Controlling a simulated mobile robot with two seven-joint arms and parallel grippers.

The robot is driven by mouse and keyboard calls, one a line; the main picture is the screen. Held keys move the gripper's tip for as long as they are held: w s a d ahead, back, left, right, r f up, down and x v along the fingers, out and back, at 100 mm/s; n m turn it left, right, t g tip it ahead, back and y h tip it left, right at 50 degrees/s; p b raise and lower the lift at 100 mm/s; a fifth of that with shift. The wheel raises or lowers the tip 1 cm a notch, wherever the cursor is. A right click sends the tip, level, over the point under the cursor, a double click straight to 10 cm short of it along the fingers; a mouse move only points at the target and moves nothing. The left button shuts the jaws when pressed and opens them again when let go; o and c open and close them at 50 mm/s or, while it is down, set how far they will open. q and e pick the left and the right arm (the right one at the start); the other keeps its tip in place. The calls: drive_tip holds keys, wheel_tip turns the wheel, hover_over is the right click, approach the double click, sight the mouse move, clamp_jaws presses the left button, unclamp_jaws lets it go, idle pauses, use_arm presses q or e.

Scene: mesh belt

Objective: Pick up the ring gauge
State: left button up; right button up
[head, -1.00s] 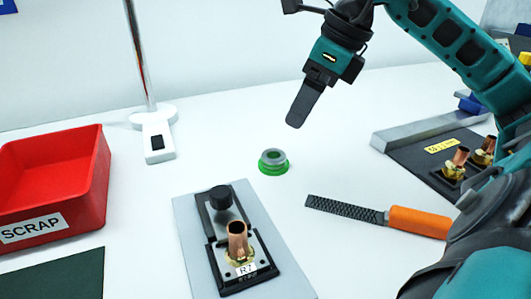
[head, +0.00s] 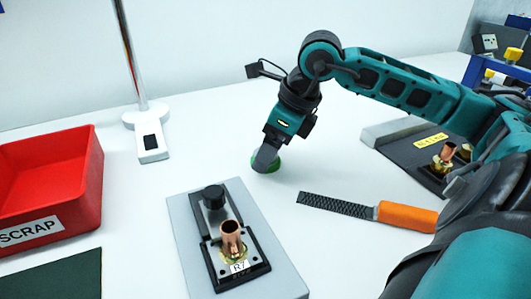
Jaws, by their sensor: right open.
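The ring gauge, which was grey on a green base, is now mostly hidden behind my right gripper (head: 264,163). Only its green base (head: 276,165) shows around the fingers. My right gripper points down at it from above, with its fingertips at or just in front of the ring. The gripper is open, but the gap between its fingers does not show from this side. I cannot tell whether the fingers stand around the ring or touch it. My left gripper is not in view.
A grey plate (head: 185,225) with a black clamp fixture and copper tube stands in front. A file with an orange handle (head: 406,217) lies to the right. A red scrap bin (head: 85,185) is at left, a white stand (head: 150,140) behind. A dark tray (head: 400,155) is at right.

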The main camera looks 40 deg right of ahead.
drive_tip(key=c, duration=1.3)
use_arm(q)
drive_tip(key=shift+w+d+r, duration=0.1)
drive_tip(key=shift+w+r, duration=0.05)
use_arm(e)
drive_tip(key=shift+o, duration=0.2)
drive_tip(key=shift+r, duration=0.1)
